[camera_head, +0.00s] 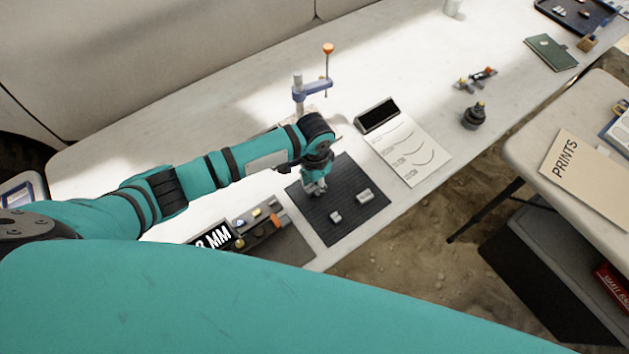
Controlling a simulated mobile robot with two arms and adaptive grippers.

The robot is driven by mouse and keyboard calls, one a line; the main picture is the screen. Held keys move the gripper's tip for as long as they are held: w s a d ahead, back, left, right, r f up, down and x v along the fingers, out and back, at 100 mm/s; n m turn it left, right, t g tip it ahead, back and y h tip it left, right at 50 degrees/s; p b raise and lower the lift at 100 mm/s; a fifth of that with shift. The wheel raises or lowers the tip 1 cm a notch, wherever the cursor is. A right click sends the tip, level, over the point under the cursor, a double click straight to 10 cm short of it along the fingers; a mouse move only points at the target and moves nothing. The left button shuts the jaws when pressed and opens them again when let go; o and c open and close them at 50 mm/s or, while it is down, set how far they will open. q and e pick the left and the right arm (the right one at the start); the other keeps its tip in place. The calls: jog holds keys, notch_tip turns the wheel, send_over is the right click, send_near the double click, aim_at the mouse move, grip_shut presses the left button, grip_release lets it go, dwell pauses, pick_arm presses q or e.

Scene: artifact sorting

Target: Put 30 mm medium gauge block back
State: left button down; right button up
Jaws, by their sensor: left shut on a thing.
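My left gripper (316,187) points down over the upper left part of the dark ribbed mat (338,232). It is shut on a small pale grey gauge block, mostly hidden by the fingers and too small here to read a size. Two other pale grey gauge blocks lie on the mat. The shorter one (336,216) is just below and right of the gripper, and the longer one (365,196) is farther right. I cannot read any marks on them. My right gripper is not in view.
A tray with small parts (260,222) and a sign reading "MM" (213,238) stand left of the mat. A stand with an orange knob (298,90) rises behind. A paper sheet with curves (418,155) and a black case (377,115) lie to the right.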

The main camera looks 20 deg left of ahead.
aim_at(315, 185)
pick_arm(q)
jog(key=shift+f, duration=0.1)
jog(key=c, duration=1.1)
grip_release()
notch_tip(315, 185, up, 12)
jog(key=shift+r, duration=0.1)
